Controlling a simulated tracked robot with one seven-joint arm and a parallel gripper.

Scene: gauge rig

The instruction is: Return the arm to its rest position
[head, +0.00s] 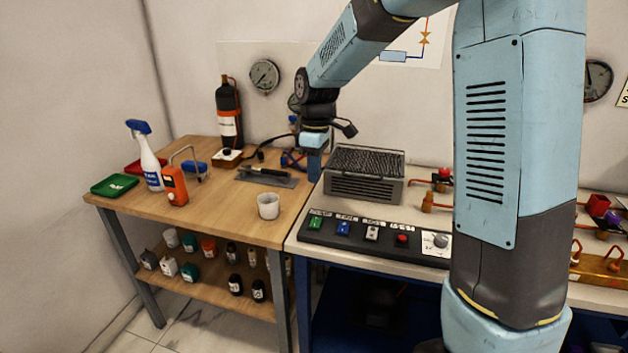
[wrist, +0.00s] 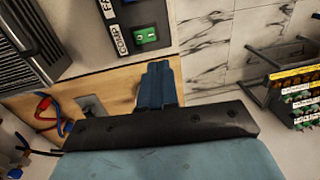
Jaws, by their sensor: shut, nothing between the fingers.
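My arm reaches from the right over the benches in the head view. My gripper (head: 314,165) points down above the right edge of the wooden bench (head: 223,202), just left of the grey grille-topped box (head: 362,188). In the wrist view my gripper (wrist: 160,68) shows as two blue fingers pressed together. It is shut and holds nothing. Whether the fingertips touch the bench cannot be told.
A control panel (head: 375,240) with coloured switches lies in front of the grille box. A white cup (head: 268,206), spray bottle (head: 150,165), orange meter (head: 175,186) and dark cylinder (head: 229,116) stand on the wooden bench. Red and blue cables (wrist: 45,110) lie near my gripper.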

